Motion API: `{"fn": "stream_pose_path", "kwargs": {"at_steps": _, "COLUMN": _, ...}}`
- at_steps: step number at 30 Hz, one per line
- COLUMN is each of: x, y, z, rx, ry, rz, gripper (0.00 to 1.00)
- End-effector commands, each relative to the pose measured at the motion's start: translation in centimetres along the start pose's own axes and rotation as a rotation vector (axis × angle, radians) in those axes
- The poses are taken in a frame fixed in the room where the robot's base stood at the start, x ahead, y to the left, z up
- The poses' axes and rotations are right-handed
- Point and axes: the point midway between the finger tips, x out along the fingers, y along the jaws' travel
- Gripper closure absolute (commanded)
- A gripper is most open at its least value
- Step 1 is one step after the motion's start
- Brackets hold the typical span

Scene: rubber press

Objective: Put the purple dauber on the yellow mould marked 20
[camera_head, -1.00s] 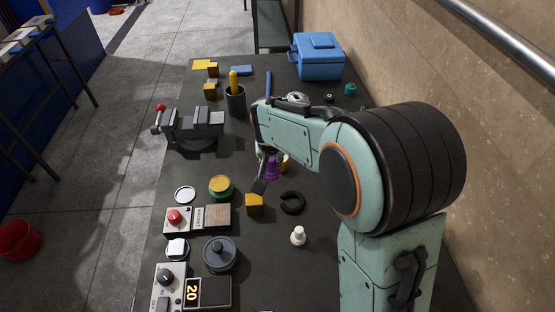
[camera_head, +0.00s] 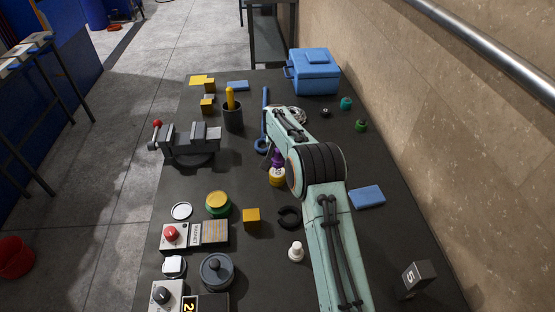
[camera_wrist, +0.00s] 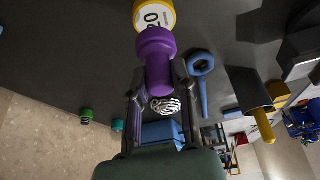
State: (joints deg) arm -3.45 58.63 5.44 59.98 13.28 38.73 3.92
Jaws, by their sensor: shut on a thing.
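The purple dauber (camera_wrist: 156,56) is held between the two fingers of my gripper (camera_wrist: 157,84) in the wrist view. It also shows in the head view (camera_head: 278,158), where my arm hides most of my gripper. The yellow mould marked 20 (camera_wrist: 154,17) is just beyond the dauber's broad end in the wrist view, and the dauber overlaps its edge there. In the head view the yellow mould (camera_head: 277,180) stands on the dark table directly below the dauber. I cannot tell whether the two touch.
A black C-shaped ring (camera_head: 289,217), a yellow block (camera_head: 251,219) and a white piece (camera_head: 296,252) stand nearer. A blue wrench (camera_head: 265,120) lies behind. A vise (camera_head: 188,145) and a dark cup (camera_head: 233,118) stand left. A blue block (camera_head: 367,197) lies right of my arm.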

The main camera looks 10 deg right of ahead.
Motion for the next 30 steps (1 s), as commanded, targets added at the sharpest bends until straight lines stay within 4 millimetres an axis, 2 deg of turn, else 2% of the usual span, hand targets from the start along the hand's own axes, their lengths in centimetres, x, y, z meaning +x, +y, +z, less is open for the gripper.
{"fn": "stream_pose_path", "kwargs": {"at_steps": 8, "x": 3.2, "y": -0.1, "z": 1.0, "rx": -0.001, "ry": -0.002, "rz": 0.000, "gripper": 1.00}}
{"fn": "stream_pose_path", "kwargs": {"at_steps": 19, "x": 3.6, "y": -0.1, "z": 1.1, "rx": -0.001, "ry": 0.000, "rz": 0.000, "gripper": 1.00}}
{"fn": "stream_pose_path", "kwargs": {"at_steps": 20, "x": 3.6, "y": -0.1, "z": 1.1, "rx": -0.001, "ry": 0.001, "rz": 0.000, "gripper": 0.68}}
{"fn": "stream_pose_path", "kwargs": {"at_steps": 21, "x": 3.6, "y": -0.1, "z": 1.1, "rx": -0.001, "ry": 0.001, "rz": 0.000, "gripper": 0.55}}
{"fn": "stream_pose_path", "kwargs": {"at_steps": 22, "x": 3.6, "y": -0.1, "z": 1.1, "rx": -0.001, "ry": 0.001, "rz": 0.000, "gripper": 0.51}}
{"fn": "stream_pose_path", "kwargs": {"at_steps": 30, "x": 3.5, "y": -0.1, "z": 1.1, "rx": -0.001, "ry": 0.001, "rz": 0.000, "gripper": 0.51}}
